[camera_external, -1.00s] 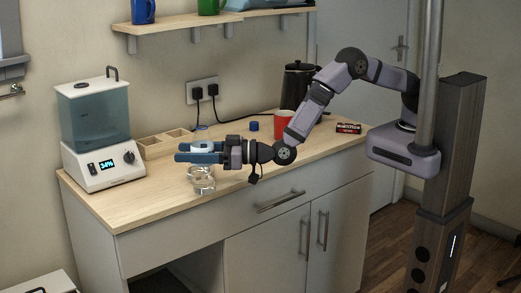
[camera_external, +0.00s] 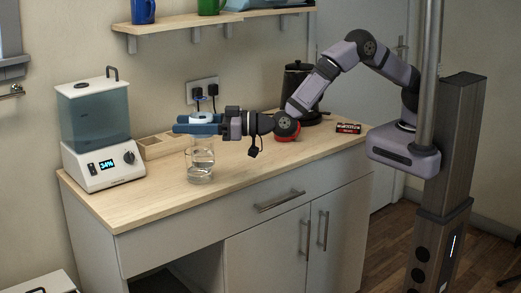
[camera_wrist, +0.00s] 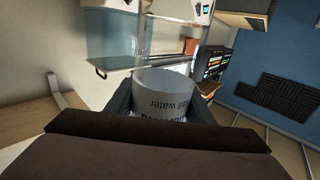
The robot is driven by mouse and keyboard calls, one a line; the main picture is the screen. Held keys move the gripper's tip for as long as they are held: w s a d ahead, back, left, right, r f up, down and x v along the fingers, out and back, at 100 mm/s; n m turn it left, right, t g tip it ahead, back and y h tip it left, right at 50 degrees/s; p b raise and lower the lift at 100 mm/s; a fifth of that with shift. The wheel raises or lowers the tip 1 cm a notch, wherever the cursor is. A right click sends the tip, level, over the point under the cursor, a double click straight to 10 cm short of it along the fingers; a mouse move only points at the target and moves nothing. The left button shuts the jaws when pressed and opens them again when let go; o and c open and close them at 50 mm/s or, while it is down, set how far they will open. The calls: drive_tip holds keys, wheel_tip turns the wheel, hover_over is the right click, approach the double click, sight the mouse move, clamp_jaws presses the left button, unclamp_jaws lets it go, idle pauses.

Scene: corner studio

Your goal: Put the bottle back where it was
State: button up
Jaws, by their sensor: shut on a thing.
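The bottle (camera_wrist: 165,95) is clear with a pale printed label, upright between the jaws in the wrist view. My gripper (camera_external: 196,124) is shut on it above the counter, left of centre in the external view. The bottle's light top part (camera_external: 202,117) shows above the blue fingers. Clear walls (camera_external: 200,165) show below the fingers. I cannot tell whether these are the bottle's lower end or a separate glass on the counter, nor whether they touch the counter.
A water tank appliance (camera_external: 97,125) stands on the left of the counter (camera_external: 140,205), with a wooden divided box (camera_external: 158,147) beside it. A red cup (camera_external: 287,137) is mostly behind my arm; a black kettle (camera_external: 294,85) stands behind. The front counter is clear.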

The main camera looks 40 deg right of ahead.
sight(192, 101)
wheel_tip(192, 101, up, 6)
drive_tip(key=shift+f, duration=0.1)
drive_tip(key=w+d+m+t+h+p, duration=0.1)
drive_tip(key=w+d+m+t+h, duration=0.3)
drive_tip(key=d, duration=0.6)
drive_tip(key=w+d+h+p, duration=0.2)
drive_tip(key=w+d, duration=0.4)
drive_tip(key=d, duration=0.4)
drive_tip(key=w+d+m+t+h+p, duration=0.1)
drive_tip(key=w+d+m+h, duration=0.3)
drive_tip(key=d, duration=0.7)
wheel_tip(192, 101, down, 15)
drive_tip(key=n+y+p, duration=0.1)
drive_tip(key=p, duration=0.1)
drive_tip(key=shift+w+a, duration=0.2)
drive_tip(key=shift+w, duration=0.1)
drive_tip(key=shift+f, duration=0.1)
drive_tip(key=o, duration=1.2)
drive_tip(key=shift+o, duration=0.2)
